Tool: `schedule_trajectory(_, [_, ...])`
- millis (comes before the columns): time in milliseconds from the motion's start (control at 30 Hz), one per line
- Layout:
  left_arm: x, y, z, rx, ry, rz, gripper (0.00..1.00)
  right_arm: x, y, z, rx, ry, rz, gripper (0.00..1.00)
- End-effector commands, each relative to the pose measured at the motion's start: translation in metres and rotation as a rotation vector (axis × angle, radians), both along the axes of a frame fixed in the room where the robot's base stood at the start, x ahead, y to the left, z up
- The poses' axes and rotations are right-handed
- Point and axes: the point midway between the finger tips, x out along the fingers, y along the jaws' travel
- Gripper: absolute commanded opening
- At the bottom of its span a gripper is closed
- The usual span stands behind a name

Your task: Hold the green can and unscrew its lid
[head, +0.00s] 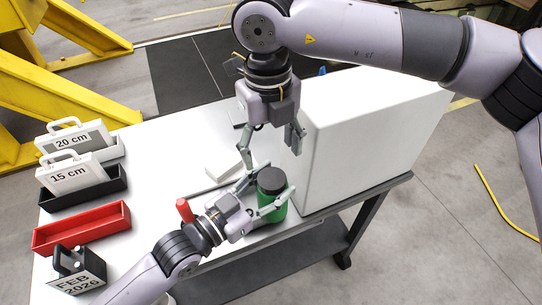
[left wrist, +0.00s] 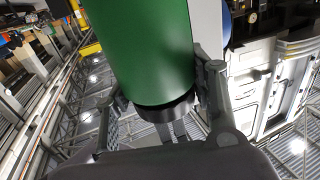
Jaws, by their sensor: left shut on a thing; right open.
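The green can (head: 272,212) has a black lid (head: 271,180) on it and stands upright by the front edge of the white table, next to a large white box. My left gripper (head: 267,187) is shut on the can, one finger on each side. In the left wrist view the green can (left wrist: 145,50) and its black lid (left wrist: 165,110) show between the fingers. My right gripper (head: 270,155) is open and empty, pointing down above the can and slightly behind it. I cannot tell whether the can's base touches the table.
The white box (head: 365,145) stands close to the right of both grippers. A red-handled tool (head: 184,210) lies left of the can. A small white block (head: 222,170) lies behind it. Black and red trays (head: 82,232) and labelled blocks (head: 75,180) fill the table's left side.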

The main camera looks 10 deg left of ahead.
Motion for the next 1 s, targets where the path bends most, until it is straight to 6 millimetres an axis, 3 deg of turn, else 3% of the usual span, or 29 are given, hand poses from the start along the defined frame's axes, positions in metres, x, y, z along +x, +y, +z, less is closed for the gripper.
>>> schedule_trajectory(167, [0.000, 0.000, 0.001, -0.002, -0.002, 0.000, 0.00, -0.001, 0.000, 0.001, -0.001, 0.001, -0.078, 0.64])
schedule_trajectory(633, [0.000, 0.000, 0.001, -0.002, -0.002, 0.000, 0.00, -0.001, -0.002, -0.064, -0.001, 0.001, -0.077, 0.64])
schedule_trajectory(1000, [0.000, 0.000, 0.001, -0.002, -0.002, 0.000, 0.00, 0.000, -0.001, -0.072, 0.001, -0.001, -0.076, 0.64])
